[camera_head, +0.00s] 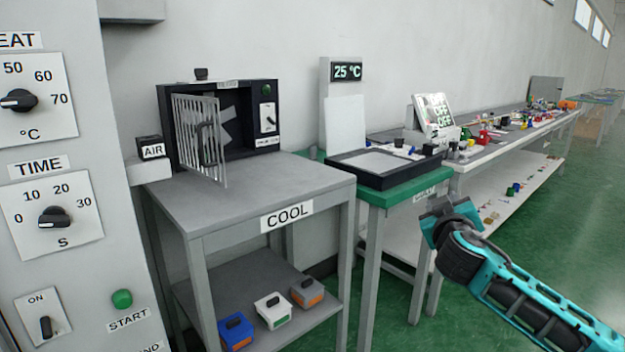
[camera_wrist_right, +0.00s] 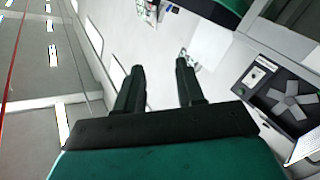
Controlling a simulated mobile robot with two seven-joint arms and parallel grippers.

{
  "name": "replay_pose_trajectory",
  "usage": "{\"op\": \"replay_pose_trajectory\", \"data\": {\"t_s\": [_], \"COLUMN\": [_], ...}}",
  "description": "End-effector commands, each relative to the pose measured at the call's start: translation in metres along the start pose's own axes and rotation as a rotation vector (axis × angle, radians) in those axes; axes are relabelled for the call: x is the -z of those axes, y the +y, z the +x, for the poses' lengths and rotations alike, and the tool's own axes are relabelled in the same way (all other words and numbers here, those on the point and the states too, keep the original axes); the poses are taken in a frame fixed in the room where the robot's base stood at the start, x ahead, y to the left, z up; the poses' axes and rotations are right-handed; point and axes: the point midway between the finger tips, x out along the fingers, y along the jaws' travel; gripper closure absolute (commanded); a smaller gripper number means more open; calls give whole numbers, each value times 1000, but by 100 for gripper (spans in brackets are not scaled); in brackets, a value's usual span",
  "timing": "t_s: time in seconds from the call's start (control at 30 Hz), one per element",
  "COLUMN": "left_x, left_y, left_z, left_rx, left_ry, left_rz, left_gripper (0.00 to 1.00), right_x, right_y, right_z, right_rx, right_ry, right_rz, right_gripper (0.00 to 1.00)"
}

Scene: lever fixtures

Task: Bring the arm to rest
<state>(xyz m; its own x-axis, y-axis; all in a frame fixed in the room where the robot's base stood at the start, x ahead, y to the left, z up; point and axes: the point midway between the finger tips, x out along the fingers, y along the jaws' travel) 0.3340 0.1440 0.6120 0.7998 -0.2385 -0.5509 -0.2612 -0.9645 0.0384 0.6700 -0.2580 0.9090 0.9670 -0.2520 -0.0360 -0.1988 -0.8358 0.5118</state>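My right arm (camera_head: 510,290) comes in from the lower right in the head view, teal and black, raised over the green floor. Its end is in front of the green table (camera_head: 375,196), not visibly touching anything. In the right wrist view, my right gripper (camera_wrist_right: 160,68) shows two black fingers spread apart with nothing held between them. The fingertips are hard to make out in the head view. My left gripper is in neither view.
A grey COOL table (camera_head: 320,180) holds a black fan box (camera_head: 240,135) with its grille door (camera_head: 200,140) swung out. A control panel (camera_head: 85,200) stands close at left. A black-rimmed tray (camera_head: 385,180) lies on the green table. Open floor (camera_head: 540,230) is at right.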

Motion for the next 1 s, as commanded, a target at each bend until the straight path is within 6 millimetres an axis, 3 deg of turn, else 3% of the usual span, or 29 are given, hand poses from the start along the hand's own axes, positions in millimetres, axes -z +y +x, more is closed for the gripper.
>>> {"op": "replay_pose_trajectory", "data": {"t_s": [0.03, 0.17, 0.37, 0.5, 0.7, 0.8, 1.0], "left_x": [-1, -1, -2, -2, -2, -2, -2], "left_y": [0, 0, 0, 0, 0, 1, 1], "left_z": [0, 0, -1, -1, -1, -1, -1], "left_rx": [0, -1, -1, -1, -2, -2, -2], "left_ry": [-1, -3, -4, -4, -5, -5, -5], "left_rz": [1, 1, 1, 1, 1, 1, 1], "left_gripper": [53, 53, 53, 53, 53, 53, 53], "right_x": [-16, -55, -120, -172, -236, -261, -293], "right_y": [0, -31, -71, -98, -120, -124, -122], "right_z": [-2, -21, -61, -106, -180, -218, -279], "right_rx": [10, 106, 255, 376, 530, 592, 676], "right_ry": [-19, -67, -143, -200, -265, -292, -324], "right_rz": [-17, -26, -44, -51, -54, -55, -58], "right_gripper": [62, 62, 62, 62, 62, 62, 62]}}
